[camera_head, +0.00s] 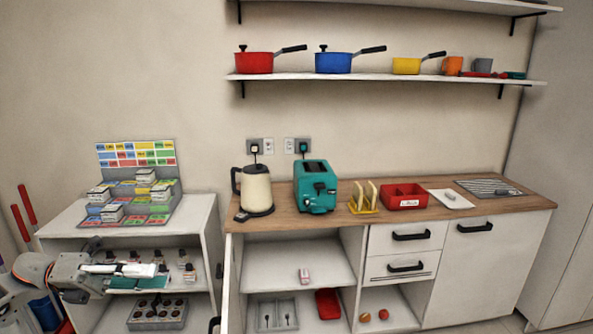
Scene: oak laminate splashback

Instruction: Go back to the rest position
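My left gripper (120,270) comes in from the lower left, in front of the open shelf of the white cabinet. It is small here and blends with the pale items behind it, so I cannot tell whether its fingers are open or shut. I make out nothing held in it. My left arm shows grey with an orange joint at the picture's left edge. My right gripper is not in view.
A white cabinet (209,235) with a card rack (140,153) on top stands close behind my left gripper. The worktop (330,217) holds a kettle (256,188), teal toaster (315,187), yellow rack (364,199) and red tray (404,196). Pans stand on the wall shelf (290,76).

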